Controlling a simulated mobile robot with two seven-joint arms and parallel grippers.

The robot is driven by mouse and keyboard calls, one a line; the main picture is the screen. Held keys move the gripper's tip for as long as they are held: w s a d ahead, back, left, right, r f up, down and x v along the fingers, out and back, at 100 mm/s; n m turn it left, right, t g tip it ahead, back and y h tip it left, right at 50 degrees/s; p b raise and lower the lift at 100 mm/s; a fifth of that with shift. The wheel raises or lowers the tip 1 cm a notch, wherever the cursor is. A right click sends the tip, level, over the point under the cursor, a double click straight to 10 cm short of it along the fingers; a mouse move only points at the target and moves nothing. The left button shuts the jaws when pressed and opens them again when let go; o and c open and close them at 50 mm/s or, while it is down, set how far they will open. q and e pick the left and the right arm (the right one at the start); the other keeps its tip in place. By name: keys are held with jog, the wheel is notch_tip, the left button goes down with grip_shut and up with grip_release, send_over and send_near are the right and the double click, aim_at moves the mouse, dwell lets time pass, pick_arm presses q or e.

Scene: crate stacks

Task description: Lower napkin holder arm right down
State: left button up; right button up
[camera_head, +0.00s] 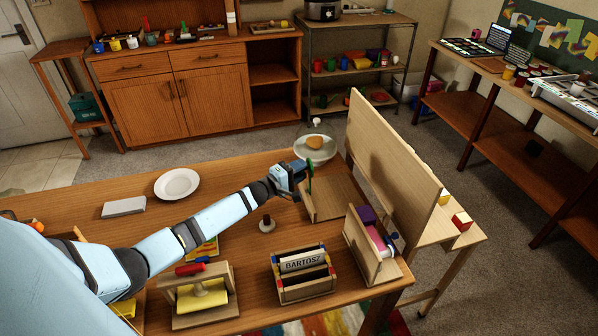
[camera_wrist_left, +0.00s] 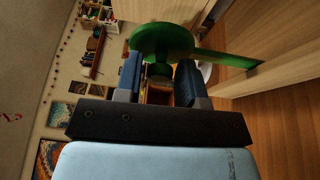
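The napkin holder (camera_head: 338,197) is a light wooden tray at the right end of the table, beside a tall wooden panel. Its green arm (camera_head: 309,177) stands up at the tray's left side. In the left wrist view, the arm (camera_wrist_left: 225,56) is a green disc with a bar running to the right. My left gripper (camera_head: 298,178) is at the arm. In the left wrist view, my left gripper (camera_wrist_left: 160,75) has its fingers apart on either side of a dark green knob, with no clear grip on it. My right gripper is out of view.
The tall panel (camera_head: 390,160) rises close behind the tray. A plate with a round bun (camera_head: 314,145) lies beyond it. A wooden caddy (camera_head: 303,275), a box with purple contents (camera_head: 362,255) and a yellow roll holder (camera_head: 203,297) stand nearer. An empty plate (camera_head: 177,184) lies left.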

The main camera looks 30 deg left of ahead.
pick_arm(q)
grip_shut()
jog(key=shift+r, duration=0.1)
